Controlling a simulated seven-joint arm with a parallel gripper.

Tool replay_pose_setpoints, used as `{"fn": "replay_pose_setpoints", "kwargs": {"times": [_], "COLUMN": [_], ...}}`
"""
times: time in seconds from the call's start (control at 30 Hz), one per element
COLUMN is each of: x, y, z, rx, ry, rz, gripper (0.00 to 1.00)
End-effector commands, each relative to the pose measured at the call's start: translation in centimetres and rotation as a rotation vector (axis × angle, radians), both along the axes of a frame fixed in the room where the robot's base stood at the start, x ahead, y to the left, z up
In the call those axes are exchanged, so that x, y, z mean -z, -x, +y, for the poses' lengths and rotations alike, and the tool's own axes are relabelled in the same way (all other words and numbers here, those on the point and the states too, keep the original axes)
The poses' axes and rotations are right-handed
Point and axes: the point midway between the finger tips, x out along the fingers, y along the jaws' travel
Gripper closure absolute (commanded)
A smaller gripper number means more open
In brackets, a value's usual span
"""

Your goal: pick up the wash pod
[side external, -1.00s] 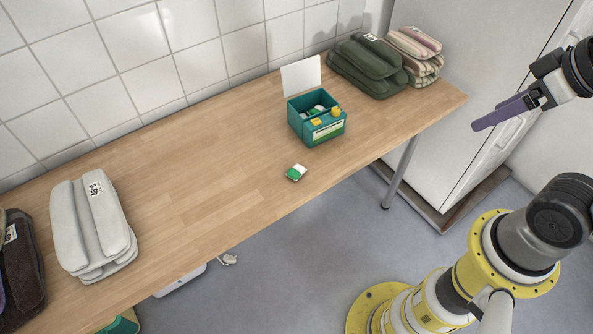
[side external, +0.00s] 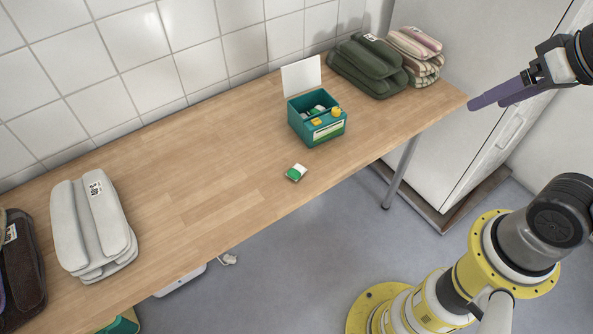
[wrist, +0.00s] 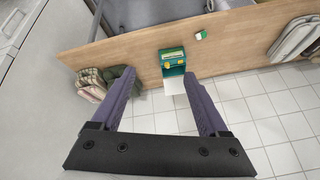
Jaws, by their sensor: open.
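A small green-and-white wash pod (side external: 297,172) lies on the wooden table near its front edge, in front of the teal box. It also shows in the wrist view (wrist: 201,35), near the table edge. The teal box (side external: 325,133) stands open with its white lid raised and holds more pods; it also shows in the wrist view (wrist: 173,60). My gripper (side external: 486,101) is at the right end of the table, well away from the pod. In the wrist view its two purple fingers (wrist: 164,84) are spread apart with nothing between them.
Folded dark green towels (side external: 367,65) and striped towels (side external: 418,52) are stacked at the table's right end. Folded white towels (side external: 92,226) lie at the left. The wooden table (side external: 200,190) is bare around the pod. A tiled wall (side external: 190,62) runs behind; a white cabinet (side external: 462,110) stands at the right.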

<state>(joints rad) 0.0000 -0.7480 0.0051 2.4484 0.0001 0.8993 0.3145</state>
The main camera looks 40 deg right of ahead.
Motion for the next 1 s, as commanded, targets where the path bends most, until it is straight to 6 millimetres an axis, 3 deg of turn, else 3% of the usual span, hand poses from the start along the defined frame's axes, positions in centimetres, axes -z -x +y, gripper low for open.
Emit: {"fn": "replay_pose_setpoints", "kwargs": {"times": [0.23, 0.37, 0.47, 0.67, 0.8, 1.0], "x": [-4.1, -4.5, -3.6, 1.1, 6.5, 15.2], "y": [-7.1, -12.4, -16.7, -24.2, -28.2, -30.5], "z": [0.8, 2.2, 3.6, 7.4, 10.5, 14.4], "rx": [0.366, 0.545, 0.667, 0.861, 0.95, 0.963], "ry": [-0.236, -0.344, -0.402, -0.455, -0.441, -0.351], "rz": [0.007, 0.061, 0.111, 0.22, 0.3, 0.41], "gripper": [0.22, 0.22, 0.22, 0.22, 0.22, 0.22]}}
